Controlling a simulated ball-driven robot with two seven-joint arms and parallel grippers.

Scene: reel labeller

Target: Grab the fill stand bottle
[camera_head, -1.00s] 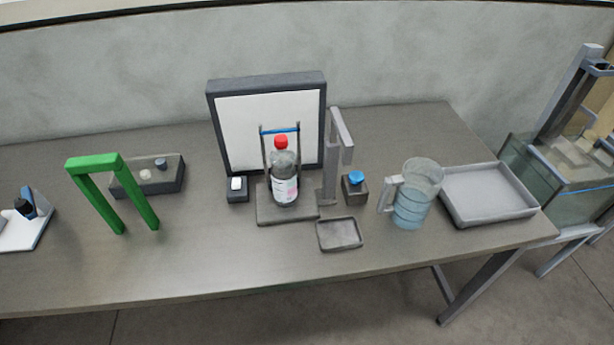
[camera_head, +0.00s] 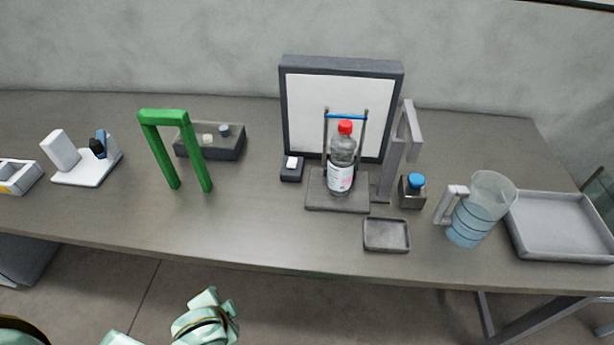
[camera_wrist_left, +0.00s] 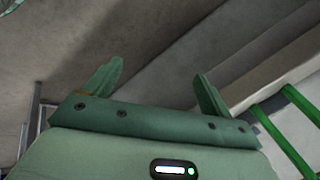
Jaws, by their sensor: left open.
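The fill stand bottle (camera_head: 341,167) is a clear bottle with a red cap and a white label. It stands upright on the grey base (camera_head: 322,200) of the fill stand, between two dark posts joined by a blue bar (camera_head: 346,117). My left gripper (camera_wrist_left: 158,88) is open in the left wrist view, with nothing between its fingers. The bottle is not seen in that view. Mint-green parts of my arm show at the bottom of the head view, below the table's front edge and well short of the bottle. My right gripper is not in view.
A green arch (camera_head: 165,117) stands on the table left of the bottle. A white-faced panel (camera_head: 305,110) stands behind it. A grey bracket (camera_head: 407,130), a blue-capped jar (camera_head: 413,192), a jug (camera_head: 478,210) and a tray (camera_head: 560,225) are to the right. A small dish (camera_head: 386,235) lies in front.

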